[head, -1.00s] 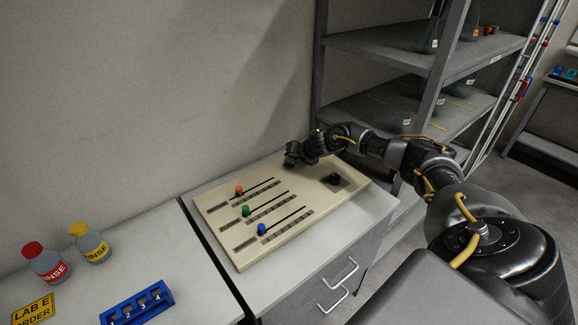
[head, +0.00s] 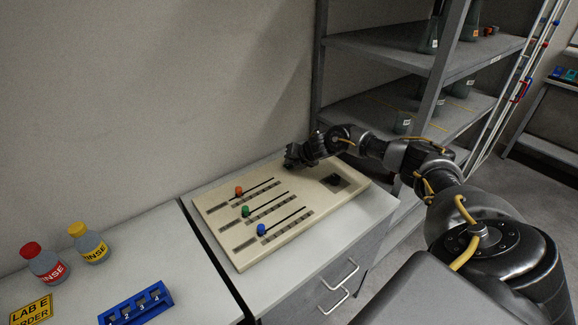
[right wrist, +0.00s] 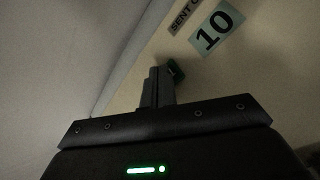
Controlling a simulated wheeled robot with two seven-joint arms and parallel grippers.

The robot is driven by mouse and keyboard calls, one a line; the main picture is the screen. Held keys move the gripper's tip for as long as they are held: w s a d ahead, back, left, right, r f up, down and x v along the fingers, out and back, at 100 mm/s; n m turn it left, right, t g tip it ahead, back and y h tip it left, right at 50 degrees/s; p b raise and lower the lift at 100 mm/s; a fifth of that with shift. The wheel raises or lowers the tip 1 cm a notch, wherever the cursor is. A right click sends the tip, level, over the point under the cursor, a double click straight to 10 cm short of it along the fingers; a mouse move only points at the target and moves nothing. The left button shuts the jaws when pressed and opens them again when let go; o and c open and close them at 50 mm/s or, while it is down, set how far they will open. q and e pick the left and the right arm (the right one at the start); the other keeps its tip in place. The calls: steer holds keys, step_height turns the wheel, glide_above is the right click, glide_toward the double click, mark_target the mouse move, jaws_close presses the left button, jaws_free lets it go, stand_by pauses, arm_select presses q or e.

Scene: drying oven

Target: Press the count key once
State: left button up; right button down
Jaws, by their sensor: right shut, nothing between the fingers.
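A cream control panel (head: 312,200) lies on the cabinet top. My right gripper (head: 291,160) is over its far edge, fingers shut and empty. A pale plate reading 10 (right wrist: 216,31) and a partly cut-off label starting "SENT" (right wrist: 185,14) lie beyond the key. In the head view the gripper hides the key. My left gripper is not in view.
Three sliders with orange (head: 239,191), green (head: 245,211) and blue (head: 262,229) knobs and a dark control (head: 334,180) are on the panel. A wall stands close behind; a grey shelf rack (head: 385,50) stands right. Bottles and a blue rack (head: 138,305) are left.

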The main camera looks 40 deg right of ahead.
mark_target(291, 167)
steer(key=shift+f, duration=0.2)
steer(key=shift+r, duration=0.1)
steer(key=shift+r+p, duration=0.6)
steer(key=shift+r, duration=0.2)
steer(key=shift+r, duration=0.15)
steer(key=shift+r+p, duration=1.9)
steer(key=shift+r, duration=0.45)
